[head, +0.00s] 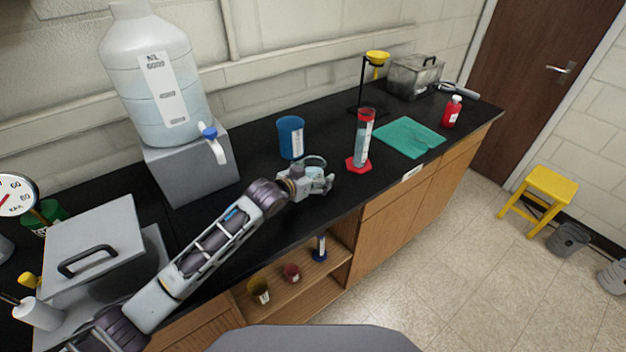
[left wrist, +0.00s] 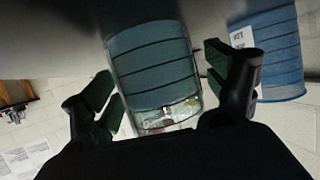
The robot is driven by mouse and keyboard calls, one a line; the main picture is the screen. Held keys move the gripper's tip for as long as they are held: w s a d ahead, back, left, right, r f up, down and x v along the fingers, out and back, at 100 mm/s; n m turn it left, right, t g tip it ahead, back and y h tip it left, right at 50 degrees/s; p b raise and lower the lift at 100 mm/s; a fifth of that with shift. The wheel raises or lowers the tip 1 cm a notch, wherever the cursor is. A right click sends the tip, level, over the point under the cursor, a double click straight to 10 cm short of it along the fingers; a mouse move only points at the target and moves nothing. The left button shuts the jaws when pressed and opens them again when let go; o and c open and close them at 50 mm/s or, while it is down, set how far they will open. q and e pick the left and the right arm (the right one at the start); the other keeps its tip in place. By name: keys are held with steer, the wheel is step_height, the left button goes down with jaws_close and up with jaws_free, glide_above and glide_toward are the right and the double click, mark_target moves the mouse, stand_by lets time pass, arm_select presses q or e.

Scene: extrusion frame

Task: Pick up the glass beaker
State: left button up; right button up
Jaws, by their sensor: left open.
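The glass beaker (head: 314,163) stands on the black counter, clear with dark lines around it, mostly hidden behind my left gripper in the head view. My left gripper (head: 326,183) is open at the beaker, low over the counter. In the left wrist view the beaker (left wrist: 155,70) sits between the two spread fingers of my left gripper (left wrist: 165,100). A gap shows at the left finger; the right finger is close to the glass, and I cannot tell whether it touches. My right gripper is not in view.
A blue labelled container (head: 291,137) stands just behind the beaker. A red-based cylinder (head: 362,140) stands to its right, with a teal mat (head: 408,137) beyond. A large water jug (head: 150,75) on a grey block is at the left. The counter's front edge is close.

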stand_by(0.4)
arm_select(q)
steer(key=c, duration=1.2)
steer(key=shift+r+p, duration=0.65)
steer(key=shift+r+p, duration=3.65)
steer(key=shift+r, duration=0.65)
steer(key=shift+r, duration=0.1)
